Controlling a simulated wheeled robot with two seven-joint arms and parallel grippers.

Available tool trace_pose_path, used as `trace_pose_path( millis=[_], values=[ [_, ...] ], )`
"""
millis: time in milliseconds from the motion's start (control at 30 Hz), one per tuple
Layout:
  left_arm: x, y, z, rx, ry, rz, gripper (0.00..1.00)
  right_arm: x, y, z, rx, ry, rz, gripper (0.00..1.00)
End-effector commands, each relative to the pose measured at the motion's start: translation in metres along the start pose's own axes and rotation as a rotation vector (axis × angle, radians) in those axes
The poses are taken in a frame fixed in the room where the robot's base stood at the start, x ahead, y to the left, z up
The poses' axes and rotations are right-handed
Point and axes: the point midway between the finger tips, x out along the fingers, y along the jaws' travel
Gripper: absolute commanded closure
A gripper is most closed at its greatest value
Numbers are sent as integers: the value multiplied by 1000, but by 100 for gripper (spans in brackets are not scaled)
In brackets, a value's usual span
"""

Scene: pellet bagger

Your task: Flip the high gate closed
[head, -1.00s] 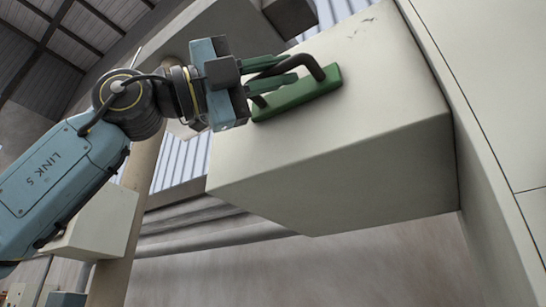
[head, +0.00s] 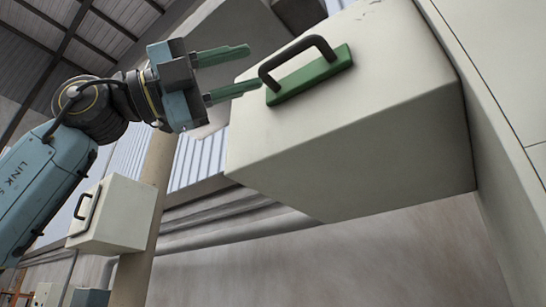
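A large cream box-shaped housing (head: 350,150) is at the upper right, seen from below. A green plate (head: 311,76) with a dark bar handle (head: 297,55) is on its face. I cannot tell from this view whether this is the high gate or how far it is turned. My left gripper (head: 254,69) is left of the handle, its two green fingers apart and pointing right, with nothing between them. The lower fingertip is close to the plate's left end. My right gripper is not in view.
A smaller cream box (head: 114,215) with a dark handle (head: 86,205) is at the lower left beside a tan post (head: 146,215). A tall cream panel (head: 500,80) bounds the right side. Grey pipes (head: 225,225) run along the wall below.

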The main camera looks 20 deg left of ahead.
Motion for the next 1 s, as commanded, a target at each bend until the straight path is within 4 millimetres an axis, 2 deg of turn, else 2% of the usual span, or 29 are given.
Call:
trace_pose_path(
  millis=[33,100,300,467,1000],
  values=[
    [-13,3,0,0,-3,-1,64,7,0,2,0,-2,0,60],
    [-26,2,-1,2,-2,-1,64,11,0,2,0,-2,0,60],
    [-50,1,0,1,0,1,64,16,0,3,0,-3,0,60],
    [-55,0,0,1,0,1,64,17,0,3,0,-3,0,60],
    [-55,0,0,1,0,0,64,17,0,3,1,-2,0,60]
  ],
)
